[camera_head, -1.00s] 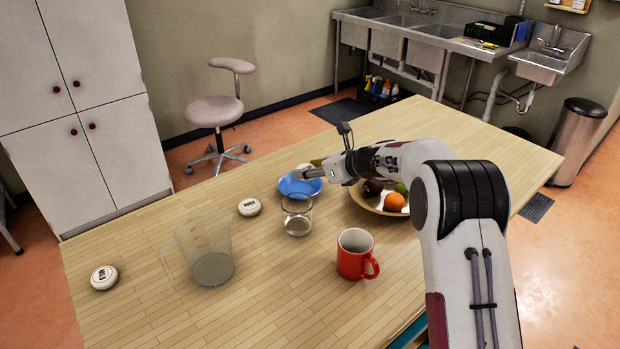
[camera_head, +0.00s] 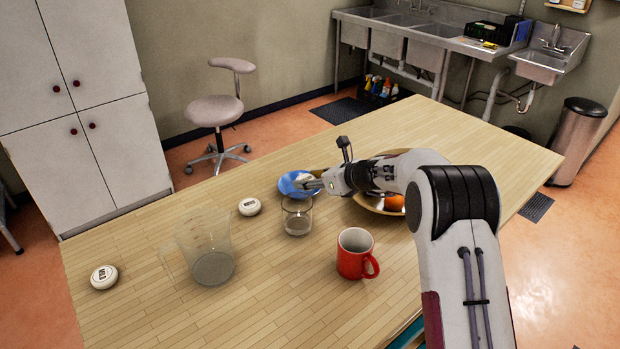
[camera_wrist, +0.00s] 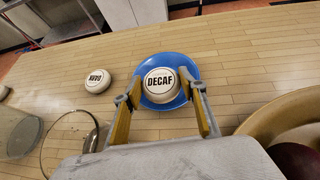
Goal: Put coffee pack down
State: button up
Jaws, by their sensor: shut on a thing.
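The coffee pack (camera_wrist: 161,84) is a round white puck with DECAF printed on its top, seen in the wrist view. My gripper (camera_wrist: 160,90) is shut on it, with one finger at each side. The pack is over the blue dish (camera_wrist: 176,60), inside its outline; I cannot tell whether it touches the dish. In the head view my gripper (camera_head: 311,184) is at the near right side of the blue dish (camera_head: 288,188), and the pack is small and partly hidden there.
A glass (camera_head: 297,216) stands just in front of the dish. The fruit bowl (camera_head: 372,205) is close on the right, partly behind my arm. A red mug (camera_head: 355,254), a clear pitcher (camera_head: 207,255) and two white pucks (camera_head: 249,206) (camera_head: 104,277) stand elsewhere.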

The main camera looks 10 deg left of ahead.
jog(key=shift+f, duration=0.3)
jog(key=o, duration=1)
jog(key=shift+r, duration=0.1)
jog(key=shift+r, duration=0.5)
jog(key=shift+s+d+r, duration=0.1)
jog(key=shift+d+r, duration=0.05)
jog(key=v, duration=1.1)
jog(key=shift+s+d+r, duration=0.1)
jog(key=shift+d+r, duration=0.05)
jog(key=shift+d, duration=0.05)
